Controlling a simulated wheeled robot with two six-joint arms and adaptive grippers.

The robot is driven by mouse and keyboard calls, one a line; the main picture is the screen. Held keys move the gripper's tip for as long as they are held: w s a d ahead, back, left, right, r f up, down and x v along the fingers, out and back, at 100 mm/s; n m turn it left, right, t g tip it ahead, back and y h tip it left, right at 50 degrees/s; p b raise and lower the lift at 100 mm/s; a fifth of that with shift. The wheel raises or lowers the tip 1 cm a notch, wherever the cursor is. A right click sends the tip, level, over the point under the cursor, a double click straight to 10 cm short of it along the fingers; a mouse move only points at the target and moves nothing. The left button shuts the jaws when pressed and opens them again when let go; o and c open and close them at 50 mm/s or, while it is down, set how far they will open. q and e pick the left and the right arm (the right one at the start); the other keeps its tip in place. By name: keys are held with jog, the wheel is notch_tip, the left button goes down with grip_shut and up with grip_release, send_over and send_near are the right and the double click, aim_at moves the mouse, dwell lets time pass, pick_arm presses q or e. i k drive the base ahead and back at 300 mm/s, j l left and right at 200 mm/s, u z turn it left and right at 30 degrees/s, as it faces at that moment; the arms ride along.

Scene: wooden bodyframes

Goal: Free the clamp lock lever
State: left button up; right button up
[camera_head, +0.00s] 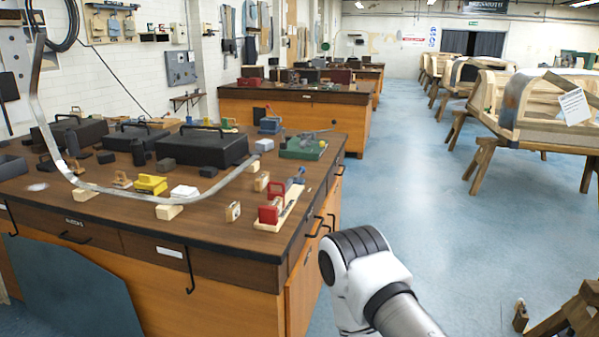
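Several small clamp-like devices lie on the near workbench (190,233). At its right front corner a red device (269,213) with a red looped handle sits on a pale wooden board (290,205), with a small blue-grey part (297,182) at the board's far end. A yellow device (150,184) lies further left, and a green one (302,147) stands near the right edge behind. I cannot tell which part is the lock lever or how it is set. A white and black link of my own arm shows at the lower middle. Neither gripper is in view.
A curved metal strip (110,190) spans the bench front on wooden blocks (169,211). Black toolboxes (202,147) fill the back. Another workbench (290,115) stands behind.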

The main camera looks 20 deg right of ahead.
aim_at(301, 170)
jog(key=i+l+u, duration=0.1)
jog(key=l, duration=0.25)
jog(key=i+l+u, duration=0.1)
jog(key=i+l, duration=0.2)
jog(key=i+l+u, duration=0.1)
jog(key=l, duration=0.4)
jog(key=i+l, duration=0.2)
jog(key=l, duration=0.2)
jog(key=i+l+u, duration=0.15)
jog(key=l, duration=0.25)
jog(key=i+l+u, duration=0.1)
jog(key=l, duration=0.3)
jog(key=i+l+u, duration=0.1)
jog(key=l, duration=0.35)
jog(key=i, duration=0.1)
